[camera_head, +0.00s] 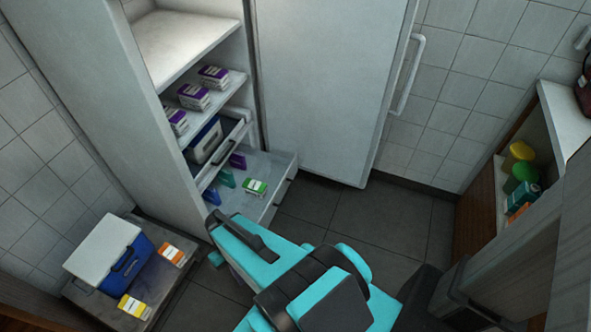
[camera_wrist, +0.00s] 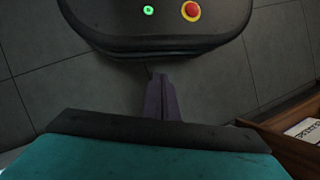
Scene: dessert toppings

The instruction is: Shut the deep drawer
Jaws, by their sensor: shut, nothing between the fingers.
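A white drawer (camera_head: 278,198) stands pulled out at the bottom of the open fridge in the head view. It holds a green-and-white box (camera_head: 254,188), a purple box (camera_head: 237,161) and teal and blue packs. My arm crosses the lower middle of the head view, in front of the drawer's near side, and my gripper cannot be made out there. In the wrist view my gripper (camera_wrist: 162,97) is shut and empty, pointing towards my own base. A wooden-sided open drawer or bin (camera_wrist: 285,143) with a white labelled box (camera_wrist: 306,130) shows at the lower right there. I cannot tell which one is the deep drawer.
The fridge door (camera_head: 318,90) stands open behind the drawer. A blue-and-white cooler (camera_head: 112,255) and small boxes sit on a low platform at the left. A wooden unit (camera_head: 482,205) with coloured containers stands at the right. Dark tiled floor (camera_head: 325,208) is free between them.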

